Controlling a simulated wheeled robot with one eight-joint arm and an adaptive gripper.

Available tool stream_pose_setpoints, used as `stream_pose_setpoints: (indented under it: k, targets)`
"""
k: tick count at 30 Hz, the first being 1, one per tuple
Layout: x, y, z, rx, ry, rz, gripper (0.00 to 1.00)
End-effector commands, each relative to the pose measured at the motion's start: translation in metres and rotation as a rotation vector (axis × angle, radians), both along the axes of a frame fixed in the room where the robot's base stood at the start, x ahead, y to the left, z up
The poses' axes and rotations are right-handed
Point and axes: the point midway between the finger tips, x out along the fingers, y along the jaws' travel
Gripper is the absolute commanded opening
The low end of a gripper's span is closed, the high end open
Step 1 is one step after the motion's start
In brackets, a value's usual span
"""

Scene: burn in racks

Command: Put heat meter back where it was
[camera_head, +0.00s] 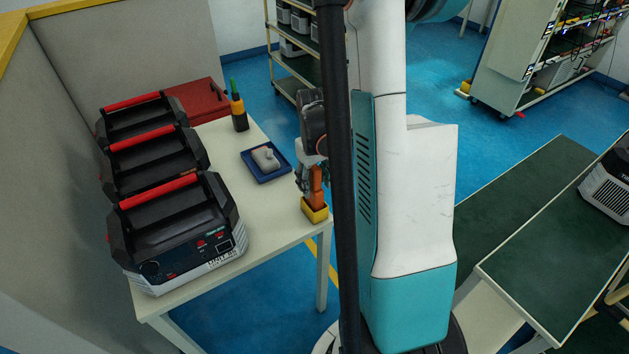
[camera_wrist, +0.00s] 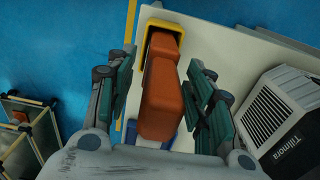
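The orange heat meter (camera_head: 316,186) stands upright with its lower end in a small yellow holder (camera_head: 315,212) at the right edge of the white table. My gripper (camera_head: 308,182) is at the heat meter, partly hidden behind the dark pole. In the wrist view the heat meter (camera_wrist: 161,85) lies between the two fingers of my gripper (camera_wrist: 160,95), with the yellow holder (camera_wrist: 163,24) around its far end. The fingers are apart, one on each side, and narrow gaps show between them and the heat meter. Its holder's inside is mostly hidden.
A blue tray (camera_head: 247,167) with a grey object (camera_head: 265,157) sits beside the holder. Several black units with red handles (camera_head: 172,190) line the table's left side. A dark cup (camera_head: 239,120) with green and orange tools stands behind. A green-topped bench (camera_head: 540,200) is at right.

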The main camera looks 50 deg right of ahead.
Motion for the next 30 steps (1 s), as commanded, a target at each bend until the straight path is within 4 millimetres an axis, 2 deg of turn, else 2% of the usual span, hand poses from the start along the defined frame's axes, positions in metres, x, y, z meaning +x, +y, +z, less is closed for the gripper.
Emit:
stream_pose_setpoints:
  k: [8,11,21,25,30]
  targets:
    - [0.0,0.0,0.005,0.0,0.0,0.0,0.48]
    - [0.0,0.0,0.02,0.0,0.0,0.0,0.48]
    - [0.0,0.0,0.09,0.0,0.0,0.0,0.48]
    - [0.0,0.0,0.109,0.0,0.0,0.0,0.48]
    - [0.0,0.0,0.121,0.0,0.0,0.0,0.48]
